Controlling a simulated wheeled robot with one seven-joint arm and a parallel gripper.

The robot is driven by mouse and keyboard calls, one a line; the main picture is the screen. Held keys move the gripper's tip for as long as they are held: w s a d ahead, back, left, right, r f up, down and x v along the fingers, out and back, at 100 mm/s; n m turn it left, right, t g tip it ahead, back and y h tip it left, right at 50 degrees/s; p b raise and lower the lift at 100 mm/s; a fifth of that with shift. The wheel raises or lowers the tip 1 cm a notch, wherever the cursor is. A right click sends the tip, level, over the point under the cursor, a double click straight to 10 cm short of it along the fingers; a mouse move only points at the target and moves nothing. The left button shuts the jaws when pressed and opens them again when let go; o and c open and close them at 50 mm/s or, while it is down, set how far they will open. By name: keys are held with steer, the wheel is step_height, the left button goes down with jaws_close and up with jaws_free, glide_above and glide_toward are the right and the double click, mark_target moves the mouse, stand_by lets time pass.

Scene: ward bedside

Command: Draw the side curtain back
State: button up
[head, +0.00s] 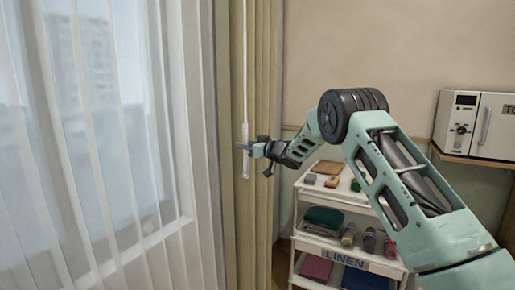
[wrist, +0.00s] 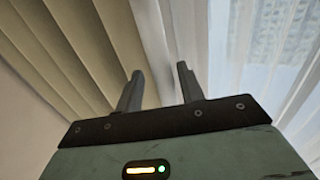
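The beige-olive side curtain (head: 262,225) hangs in gathered folds at the right edge of the window. A thin white wand (head: 246,80) hangs down in front of it, ending just below my gripper (head: 246,147). My gripper's fingertips overlap the wand near its lower end; I cannot tell whether they touch it. In the wrist view my gripper (wrist: 159,86) has its two fingers apart, with no object clearly visible between them. The beige curtain (wrist: 75,45) fills the upper left of that view.
White sheer curtains (head: 180,150) cover the window at left and show in the wrist view (wrist: 225,60). A white trolley (head: 300,245) marked LINEN, with folded cloths and jars, stands below my arm. A white box-shaped appliance (head: 500,125) sits on a wooden shelf (head: 480,157) at right.

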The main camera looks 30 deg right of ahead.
steer(key=b+v, duration=0.4)
steer(key=v, duration=1.3)
steer(key=shift+b, duration=0.35)
steer(key=a+f+m+g+h, duration=0.1)
steer(key=a+h, duration=0.1)
steer(key=a, duration=0.9)
steer(key=s+a+f+g+h, duration=0.2)
steer(key=s+a+f+g, duration=0.35)
steer(key=s+a, duration=0.65)
steer(key=s+a+f+n+g, duration=0.1)
steer(key=s+a+f+g, duration=0.2)
steer(key=s, duration=0.8)
steer(key=s+a+f+n+g+h, duration=0.1)
steer(key=s+a+f+g, duration=0.2)
steer(key=s, duration=0.8)
steer(key=s+a+f+n+g+h, duration=0.1)
steer(key=s+a+f+n+g, duration=0.1)
steer(key=s, duration=1)
steer(key=shift+a+f+g, duration=0.4)
steer(key=shift+f+g, duration=0.35)
steer(key=shift+g, duration=0.3)
